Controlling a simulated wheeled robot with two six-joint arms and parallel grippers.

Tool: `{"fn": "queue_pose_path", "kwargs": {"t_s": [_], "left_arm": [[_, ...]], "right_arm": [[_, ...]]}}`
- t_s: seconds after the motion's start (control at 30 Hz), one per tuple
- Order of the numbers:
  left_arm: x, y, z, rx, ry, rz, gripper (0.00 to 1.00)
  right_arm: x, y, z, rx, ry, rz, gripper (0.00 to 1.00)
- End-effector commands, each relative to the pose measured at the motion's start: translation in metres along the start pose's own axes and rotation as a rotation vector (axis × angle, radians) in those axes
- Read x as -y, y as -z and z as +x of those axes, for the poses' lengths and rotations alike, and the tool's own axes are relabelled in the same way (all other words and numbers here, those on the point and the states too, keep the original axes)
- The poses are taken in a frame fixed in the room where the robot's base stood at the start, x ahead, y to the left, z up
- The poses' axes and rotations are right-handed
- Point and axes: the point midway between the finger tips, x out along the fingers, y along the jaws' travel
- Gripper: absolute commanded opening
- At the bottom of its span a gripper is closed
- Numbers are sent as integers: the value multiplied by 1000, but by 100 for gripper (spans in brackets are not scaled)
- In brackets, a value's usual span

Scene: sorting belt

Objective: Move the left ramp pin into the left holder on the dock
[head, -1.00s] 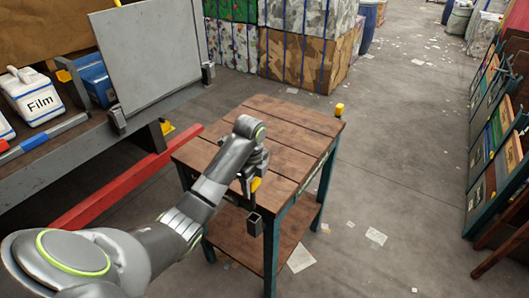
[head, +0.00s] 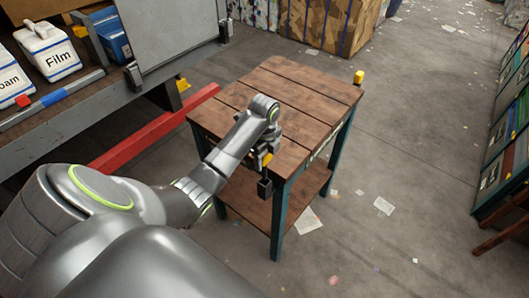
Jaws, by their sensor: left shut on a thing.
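My left gripper (head: 268,151) is over the near corner of the wooden table (head: 292,97), pointing down and shut on a yellow-topped pin (head: 267,160). Only a small yellow part of the pin shows; the fingers hide the rest. A dark square holder (head: 264,188) is just below the pin at the table's near edge. I cannot tell whether the pin's lower end is inside it. My right gripper is out of view.
At the left is a grey bench (head: 60,130) with an upright grey plate (head: 172,38), a Film tub (head: 48,50) and a blue box (head: 108,32). A red bar (head: 155,130) runs between bench and table. The floor right of the table is open, with scattered paper.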

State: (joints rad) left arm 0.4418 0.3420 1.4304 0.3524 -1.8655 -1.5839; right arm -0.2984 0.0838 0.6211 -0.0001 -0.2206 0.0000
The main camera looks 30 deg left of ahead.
Motion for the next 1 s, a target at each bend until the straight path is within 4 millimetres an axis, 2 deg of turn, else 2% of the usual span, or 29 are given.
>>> {"fn": "queue_pose_path", "kwargs": {"t_s": [0.2, 1.0], "left_arm": [[0, 0, 7, 0, 0, 0, 14], [0, 0, 8, 0, 0, 0, 14]], "right_arm": [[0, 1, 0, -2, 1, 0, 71], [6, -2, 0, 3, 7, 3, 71]]}}
